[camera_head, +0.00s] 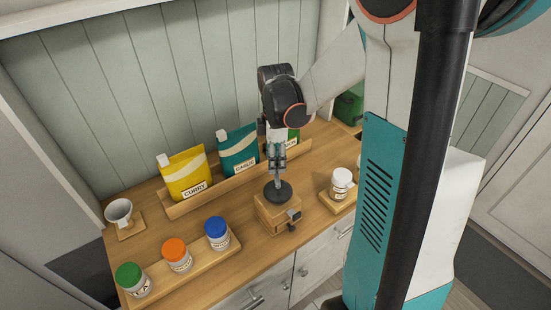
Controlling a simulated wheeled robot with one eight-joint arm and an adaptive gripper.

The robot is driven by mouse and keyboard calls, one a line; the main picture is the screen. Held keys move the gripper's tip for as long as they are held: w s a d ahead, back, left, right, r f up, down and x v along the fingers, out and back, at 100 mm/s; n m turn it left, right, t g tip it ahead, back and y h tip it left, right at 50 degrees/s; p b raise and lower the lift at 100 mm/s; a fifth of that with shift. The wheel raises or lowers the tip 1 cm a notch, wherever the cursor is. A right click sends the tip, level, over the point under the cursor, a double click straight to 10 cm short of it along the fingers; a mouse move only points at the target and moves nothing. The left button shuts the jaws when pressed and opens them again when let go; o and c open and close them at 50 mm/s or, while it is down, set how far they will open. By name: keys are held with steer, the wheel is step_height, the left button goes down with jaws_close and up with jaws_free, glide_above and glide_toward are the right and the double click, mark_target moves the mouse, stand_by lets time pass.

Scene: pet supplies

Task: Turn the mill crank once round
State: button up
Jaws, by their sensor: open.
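The mill (270,214) is a small wooden box with a dark round top (279,191), standing near the front edge of the wooden counter. A dark knob and a small grey piece show on its front right side. My gripper (278,178) points straight down just above the dark top. It is open, and its fingers hide part of what stands on the mill. I cannot make out the crank clearly, nor tell whether the fingers touch it.
Yellow (184,175) and teal (238,151) pouches stand in a wooden rack behind, with a green one partly hidden by my arm. Jars with green, orange and blue (217,233) lids stand at front left. A white-lidded jar (341,183) is right of the mill; a white cup (119,212) is far left.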

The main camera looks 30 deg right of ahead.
jaws_close()
steer(key=shift+s+d, duration=0.1)
stand_by(0.3)
steer(key=s+d+m+b, duration=0.1)
steer(key=s+d+m, duration=0.2)
steer(key=m, duration=1.1)
steer(key=shift+s, duration=1.55)
